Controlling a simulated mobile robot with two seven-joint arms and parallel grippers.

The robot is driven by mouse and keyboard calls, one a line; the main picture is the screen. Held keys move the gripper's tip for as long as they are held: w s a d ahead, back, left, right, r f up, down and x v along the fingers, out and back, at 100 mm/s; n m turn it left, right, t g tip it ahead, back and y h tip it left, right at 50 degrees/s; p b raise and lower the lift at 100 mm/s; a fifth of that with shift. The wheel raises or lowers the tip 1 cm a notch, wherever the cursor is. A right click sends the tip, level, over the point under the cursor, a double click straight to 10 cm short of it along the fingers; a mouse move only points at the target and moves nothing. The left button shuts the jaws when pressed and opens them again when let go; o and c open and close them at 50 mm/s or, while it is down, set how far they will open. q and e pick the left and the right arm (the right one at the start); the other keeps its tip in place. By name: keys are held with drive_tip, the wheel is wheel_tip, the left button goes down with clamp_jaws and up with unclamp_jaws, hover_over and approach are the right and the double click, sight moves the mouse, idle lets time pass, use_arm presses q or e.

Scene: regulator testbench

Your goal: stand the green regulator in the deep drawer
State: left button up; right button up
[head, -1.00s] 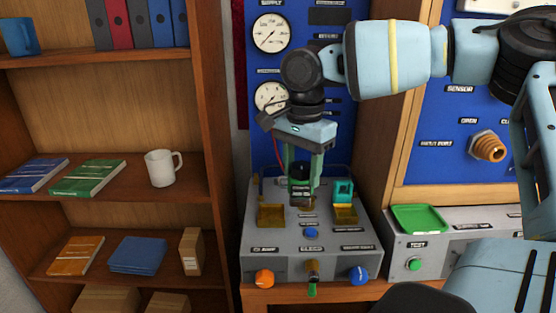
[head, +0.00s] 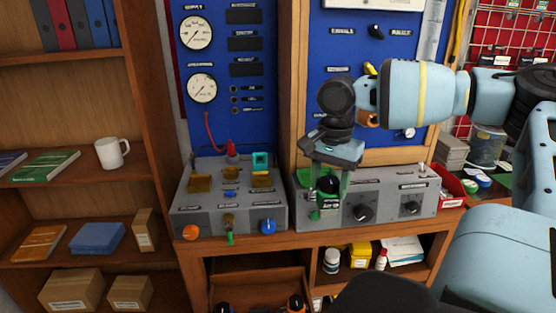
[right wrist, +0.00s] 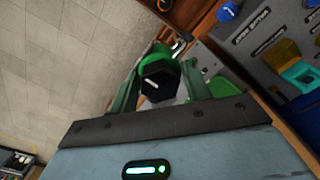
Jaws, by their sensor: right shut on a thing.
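My right gripper (head: 329,196) is shut on the green regulator, which has a black knob (head: 328,184) on top. It is in front of the grey box right of the test bench, mostly hidden by the fingers in the head view. In the right wrist view, the green body (right wrist: 155,56) and black knob (right wrist: 160,82) sit between the two green fingers (right wrist: 160,88). An open wooden drawer (head: 258,272) is at the bottom of the head view, below and left of the gripper. Black and orange knobs (head: 297,303) show inside it. My left gripper is not in view.
The grey test bench (head: 232,215) with yellow blocks and a teal block (head: 261,160) stands left of the gripper. A grey box with black dials (head: 375,205) is behind it. A shelf below holds a white jar (head: 332,260) and a yellow box (head: 360,255).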

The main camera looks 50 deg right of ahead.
drive_tip(key=shift+s+d+f+n, duration=0.15)
drive_tip(key=shift+s+f+n, duration=0.15)
drive_tip(key=shift+s+f, duration=0.65)
drive_tip(key=s+a+f+n, duration=0.1)
drive_tip(key=a+f+n, duration=0.4)
drive_tip(key=a+f, duration=0.45)
drive_tip(key=w+a+f+n, duration=0.1)
drive_tip(key=a+n, duration=0.4)
drive_tip(key=a, duration=0.4)
drive_tip(key=w+a+f+n, duration=0.1)
drive_tip(key=w+a+n, duration=0.1)
drive_tip(key=a+n, duration=0.3)
drive_tip(key=a, duration=0.4)
drive_tip(key=shift+a+f+n, duration=0.25)
drive_tip(key=shift+f+n, duration=0.1)
drive_tip(key=shift+n, duration=0.05)
